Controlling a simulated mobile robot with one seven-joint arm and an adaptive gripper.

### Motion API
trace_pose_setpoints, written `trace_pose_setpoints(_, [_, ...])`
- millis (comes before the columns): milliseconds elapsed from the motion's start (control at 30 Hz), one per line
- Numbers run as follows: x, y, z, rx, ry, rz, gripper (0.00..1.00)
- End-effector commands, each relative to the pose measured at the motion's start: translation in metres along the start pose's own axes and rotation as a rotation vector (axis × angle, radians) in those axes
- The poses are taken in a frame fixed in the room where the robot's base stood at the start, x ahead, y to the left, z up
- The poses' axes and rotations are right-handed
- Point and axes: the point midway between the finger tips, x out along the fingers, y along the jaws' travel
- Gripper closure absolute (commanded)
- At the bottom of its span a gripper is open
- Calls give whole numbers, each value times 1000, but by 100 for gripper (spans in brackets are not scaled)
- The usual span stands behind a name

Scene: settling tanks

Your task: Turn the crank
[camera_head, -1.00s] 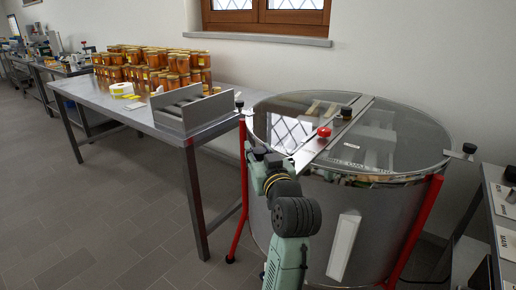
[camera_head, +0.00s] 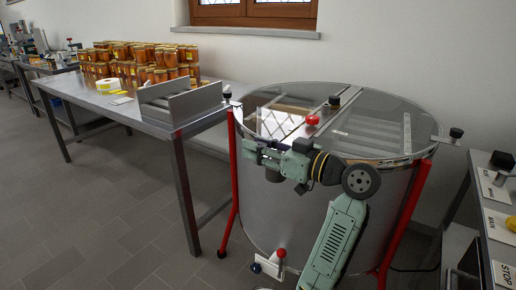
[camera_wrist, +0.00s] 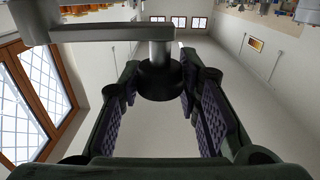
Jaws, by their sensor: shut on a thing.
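The crank shows in the wrist view as a grey metal arm (camera_wrist: 95,32) with a short upright post and a black knob (camera_wrist: 160,80) at its end. My gripper (camera_wrist: 160,95) has its two dark padded fingers on either side of this knob and is shut on it. In the head view my gripper (camera_head: 252,152) is at the front left rim of the round steel tank (camera_head: 265,205). The crank cannot be made out there, behind or among my gripper and wrist.
The tank has a clear lid (camera_head: 385,115), a crossbar with a red knob (camera_head: 312,119), and a front valve (camera_head: 270,264). A steel table (camera_head: 120,108) with honey jars (camera_head: 140,65) stands left. A bench with labelled plates (camera_head: 495,225) stands right.

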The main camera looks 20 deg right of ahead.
Motion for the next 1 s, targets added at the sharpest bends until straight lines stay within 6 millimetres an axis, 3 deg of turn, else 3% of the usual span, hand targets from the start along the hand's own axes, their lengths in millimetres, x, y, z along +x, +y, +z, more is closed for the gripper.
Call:
trace_pose_setpoints(467, [1,0,0,-1,1,-15,100])
trace_pose_setpoints(500, [1,0,0,-1,0,-15,68])
trace_pose_setpoints(800, [0,0,0,0,0,-15,49])
trace_pose_setpoints(1000, [0,0,0,0,0,-14,49])
